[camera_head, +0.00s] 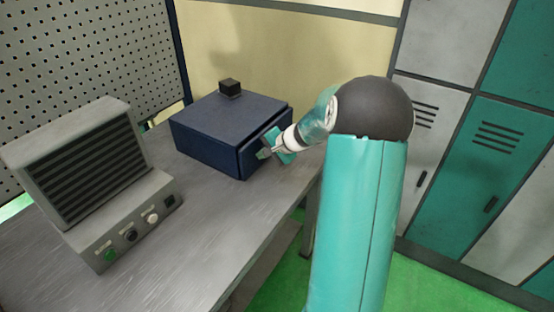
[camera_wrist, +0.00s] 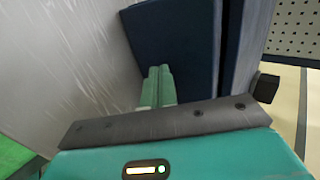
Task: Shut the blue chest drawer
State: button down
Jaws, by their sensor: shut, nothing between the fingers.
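My gripper (camera_head: 263,154) is shut and empty, at the drawer front. In the wrist view the drawer front (camera_wrist: 178,40) fills the upper middle, and the closed green fingers (camera_wrist: 158,84) point at it. I cannot tell whether the fingertips touch it. The chest body (camera_wrist: 248,40) lies to the right, past a dark seam.
A grey box with a slatted panel and buttons (camera_head: 95,175) stands at the left of the table (camera_head: 190,225). Lockers (camera_head: 500,130) line the right, and a perforated panel (camera_head: 80,60) stands behind. Table before the chest is clear.

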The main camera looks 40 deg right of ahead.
jog(key=shift+w+a+r, duration=0.1)
jog(key=shift+w+a, duration=0.15)
jog(key=shift+w, duration=0.25)
jog(key=shift+w+a, duration=0.1)
jog(key=shift+w, duration=0.1)
